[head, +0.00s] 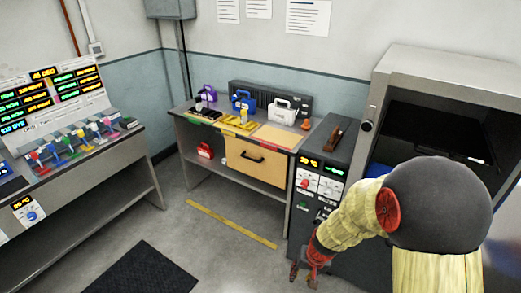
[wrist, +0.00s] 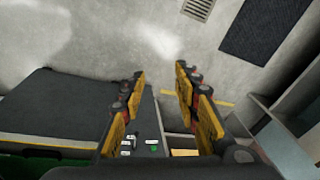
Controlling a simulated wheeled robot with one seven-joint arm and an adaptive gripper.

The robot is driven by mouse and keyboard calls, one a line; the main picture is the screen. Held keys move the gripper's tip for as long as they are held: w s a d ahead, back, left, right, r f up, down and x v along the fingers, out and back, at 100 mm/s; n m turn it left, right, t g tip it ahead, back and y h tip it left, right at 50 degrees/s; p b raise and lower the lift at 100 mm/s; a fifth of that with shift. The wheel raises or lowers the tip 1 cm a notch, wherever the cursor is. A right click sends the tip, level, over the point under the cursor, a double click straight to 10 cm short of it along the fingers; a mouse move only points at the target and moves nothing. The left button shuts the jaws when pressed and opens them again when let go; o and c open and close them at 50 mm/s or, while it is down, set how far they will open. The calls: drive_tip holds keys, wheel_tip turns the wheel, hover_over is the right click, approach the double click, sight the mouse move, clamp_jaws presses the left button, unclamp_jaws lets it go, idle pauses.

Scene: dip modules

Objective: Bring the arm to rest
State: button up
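My arm (head: 348,214), in a pale yellow sleeve with a dark rounded joint, reaches from the right side of the head view down to the left. My gripper (head: 303,276) hangs low in front of the dark control cabinet, near the bottom edge of the head view. In the wrist view my gripper (wrist: 160,74) has its two yellow-and-black fingers spread apart. Nothing is between them, only grey floor beyond. Whether the arm is still moving cannot be told.
The control cabinet (head: 320,187) and a tall open grey cabinet (head: 440,66) stand close to my arm. A workbench (head: 207,134) with several coloured modules is behind. A panel bench (head: 95,165) is at left. A dark mat (head: 143,270) lies on open floor.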

drive_tip(key=s+d+r+t, duration=0.1)
drive_tip(key=s+r, duration=0.5)
drive_tip(key=r, duration=0.4)
drive_tip(key=s+d+r+n+t+h, duration=0.1)
drive_tip(key=s+d+r, duration=0.1)
drive_tip(key=s+r, duration=0.5)
drive_tip(key=s+d+r+n+t, duration=0.1)
drive_tip(key=s+r, duration=0.5)
drive_tip(key=r, duration=0.8)
drive_tip(key=shift+s+d+r+t, duration=0.15)
drive_tip(key=shift+d+r+t, duration=0.25)
drive_tip(key=shift+d, duration=0.15)
